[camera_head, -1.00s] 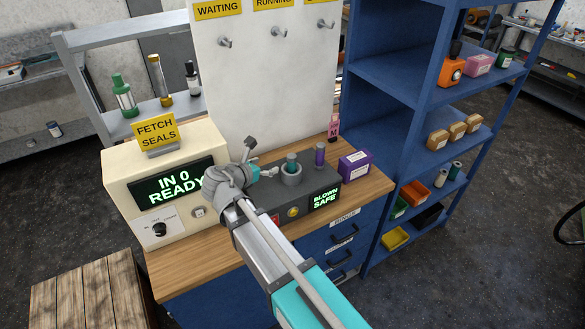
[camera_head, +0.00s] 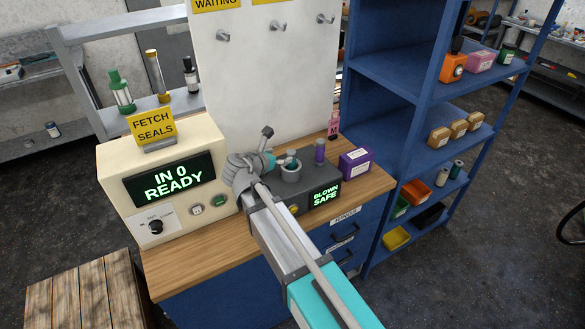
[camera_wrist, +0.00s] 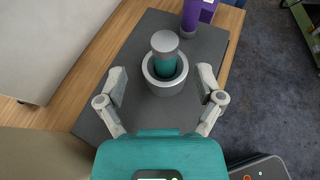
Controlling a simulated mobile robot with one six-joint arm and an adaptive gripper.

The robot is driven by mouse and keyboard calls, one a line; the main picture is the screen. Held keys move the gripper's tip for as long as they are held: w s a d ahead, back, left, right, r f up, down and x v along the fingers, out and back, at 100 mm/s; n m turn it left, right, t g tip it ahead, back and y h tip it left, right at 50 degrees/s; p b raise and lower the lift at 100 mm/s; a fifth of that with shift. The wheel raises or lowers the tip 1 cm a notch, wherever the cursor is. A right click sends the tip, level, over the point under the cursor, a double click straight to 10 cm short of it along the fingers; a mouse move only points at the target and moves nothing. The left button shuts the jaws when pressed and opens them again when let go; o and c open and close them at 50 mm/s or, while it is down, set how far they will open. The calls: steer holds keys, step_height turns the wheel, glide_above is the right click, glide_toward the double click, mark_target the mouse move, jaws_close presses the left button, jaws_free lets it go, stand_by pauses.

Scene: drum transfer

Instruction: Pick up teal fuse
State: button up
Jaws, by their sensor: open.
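The teal fuse (camera_wrist: 165,62) stands upright in a grey round socket (camera_wrist: 152,83) on top of a dark grey box (camera_head: 308,186). It has a grey cap on top. In the head view the fuse (camera_head: 291,158) is partly covered by my gripper. My gripper (camera_wrist: 160,88) is open and empty in the wrist view, with one finger on each side of the socket. In the head view my gripper (camera_head: 277,161) is right beside the fuse, on its left. I cannot tell whether a finger touches the socket.
A purple cylinder (camera_head: 320,151) stands on the box just behind the socket, near a purple carton (camera_head: 354,163). A pink bottle (camera_head: 333,126) is behind. A cream console reading "IN 0 READY" (camera_head: 170,178) stands left. A white panel with hooks (camera_head: 275,75) rises behind.

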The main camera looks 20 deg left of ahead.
mark_target(290, 152)
steer(key=shift+w+d+f, duration=0.15)
steer(key=shift+w+f, duration=0.05)
steer(key=shift+w, duration=0.25)
steer(key=shift+w+f, duration=0.1)
steer(key=shift+d+b+x, duration=0.15)
steer(key=shift+b+x, duration=0.45)
steer(key=shift+x, duration=0.65)
steer(key=shift+d+b+x, duration=0.15)
steer(key=shift+b+x, duration=0.45)
steer(key=shift+x, duration=0.65)
steer(key=shift+f, duration=0.1)
jaws_close()
steer(key=shift+r, duration=0.2)
step_height(290, 152, up, 10)
steer(key=p, duration=1)
steer(key=shift+f, duration=0.2)
